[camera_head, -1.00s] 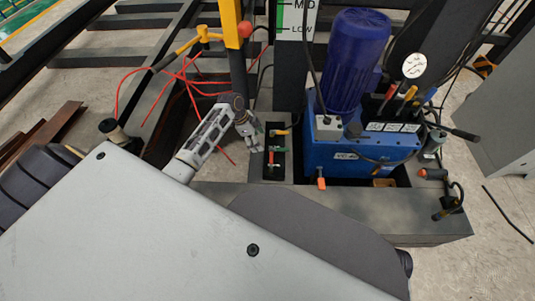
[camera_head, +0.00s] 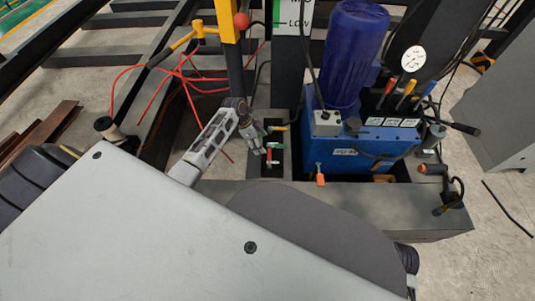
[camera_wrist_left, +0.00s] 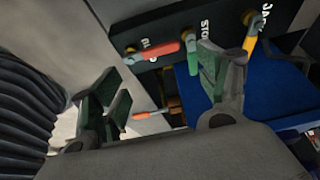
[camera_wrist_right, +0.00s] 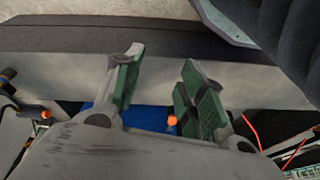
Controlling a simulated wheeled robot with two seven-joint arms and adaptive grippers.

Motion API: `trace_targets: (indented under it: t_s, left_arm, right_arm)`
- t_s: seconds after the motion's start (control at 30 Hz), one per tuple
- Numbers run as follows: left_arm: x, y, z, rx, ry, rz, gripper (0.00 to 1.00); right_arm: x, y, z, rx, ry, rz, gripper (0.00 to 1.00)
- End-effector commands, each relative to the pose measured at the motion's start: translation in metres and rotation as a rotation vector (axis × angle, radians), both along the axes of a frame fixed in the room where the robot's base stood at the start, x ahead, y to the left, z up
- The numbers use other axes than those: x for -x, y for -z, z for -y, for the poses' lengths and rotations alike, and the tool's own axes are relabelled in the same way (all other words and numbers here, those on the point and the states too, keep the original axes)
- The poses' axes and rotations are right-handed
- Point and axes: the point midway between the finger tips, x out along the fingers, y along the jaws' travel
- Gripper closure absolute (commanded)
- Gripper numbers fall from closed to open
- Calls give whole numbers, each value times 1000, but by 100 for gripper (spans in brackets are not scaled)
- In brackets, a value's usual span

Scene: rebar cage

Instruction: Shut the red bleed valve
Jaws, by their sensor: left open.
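The red bleed valve handle (camera_head: 273,164) is the nearest lever on a small black valve panel (camera_head: 270,174). In the left wrist view the red handle (camera_wrist_left: 153,52) lies sideways beside the "BLEED" label, pointing right. My left gripper (camera_head: 258,144) is open and empty just left of the panel. In its wrist view the left gripper (camera_wrist_left: 158,92) has its fingers apart, with the red handle beyond and between them in the picture; I see no grip on it. My right gripper (camera_wrist_right: 163,88) is open and empty in its own wrist view; I cannot make it out in the head view.
A green lever (camera_head: 274,146) and a yellow lever (camera_head: 278,128) sit on the same panel. A blue pump unit (camera_head: 350,155) stands right of it. A yellow post (camera_head: 229,45) and red cords (camera_head: 190,75) are behind and left. An orange-tipped fitting (camera_head: 320,180) is in front of the pump.

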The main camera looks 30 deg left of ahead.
Motion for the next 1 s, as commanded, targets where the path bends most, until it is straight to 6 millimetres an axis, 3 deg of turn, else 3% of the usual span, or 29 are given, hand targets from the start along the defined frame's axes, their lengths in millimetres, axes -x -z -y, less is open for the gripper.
trace_targets:
  t_s: [0.6, 1.0]
  left_arm:
    - [-12, 69, 26, 1, -1, 0, 25]
    - [-15, 82, 31, 0, 0, 1, 25]
  right_arm:
    - [-1, -37, -7, -37, -12, 77, 60]
    - [3, -32, -10, -51, -15, 86, 60]
